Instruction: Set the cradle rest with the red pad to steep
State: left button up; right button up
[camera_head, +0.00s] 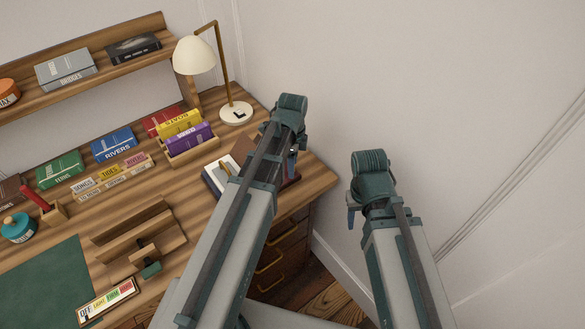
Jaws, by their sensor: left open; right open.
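A wooden stepped stand (120,235) with ledges and a small green block (151,270) at its front lies on the desk at lower left; I cannot tell whether it is a cradle rest. I see no red pad for certain. A dark reddish-brown piece (243,150) shows beside my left arm, which partly hides it. My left gripper (292,153) is over the desk's right end, mostly hidden by its own wrist, and is open. My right gripper (351,217) is open, off the desk's right side near the wall. Neither holds anything visible.
A lamp (236,112), a book box (193,152), a notebook (214,180), several books and a label strip (108,301) are on the desk (180,205). A red-handled item (35,197) and a teal jar (18,228) stand at left. The wall is close on the right.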

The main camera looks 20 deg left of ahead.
pick_arm(q)
grip_shut()
dwell(1.4)
